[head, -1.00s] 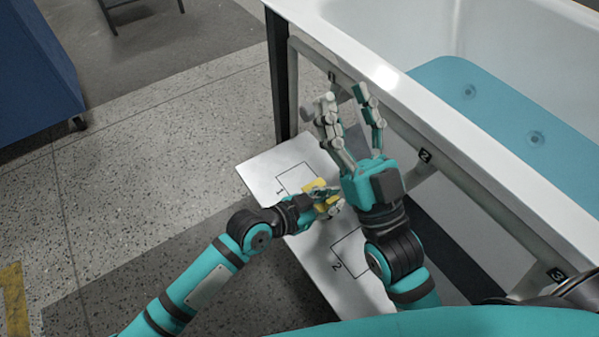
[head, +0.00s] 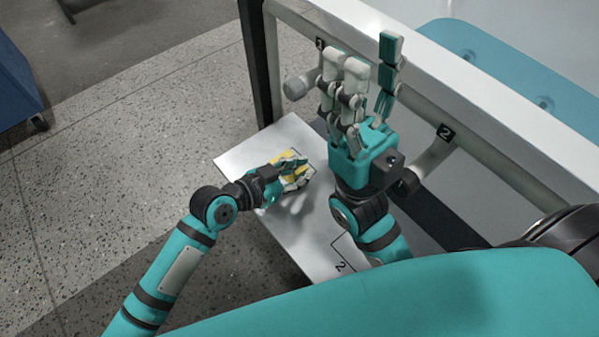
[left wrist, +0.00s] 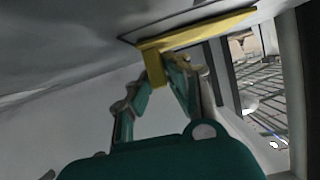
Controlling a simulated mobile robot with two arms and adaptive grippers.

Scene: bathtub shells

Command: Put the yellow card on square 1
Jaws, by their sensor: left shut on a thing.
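My left gripper (head: 292,172) is shut on the yellow card (head: 284,158), low over the far part of the white board (head: 240,157). In the left wrist view the card (left wrist: 195,35) is a long yellow strip with a short grip piece between my fingertips (left wrist: 172,65). It lies close to the pale surface; I cannot tell if it touches. Square 1 is mostly hidden by my gripper and the card; only bits of its outline show. Square 2 (head: 345,255) is partly visible nearer me. My right gripper (head: 360,85) is open and empty, with fingers pointing up, right of the board.
The white bathtub shell (head: 440,70) with a teal mat (head: 490,55) stands on a frame at the right. Its grey rail (head: 435,160) and a dark post (head: 257,65) border the board. A blue cabinet (head: 15,80) is far left; the floor between is clear.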

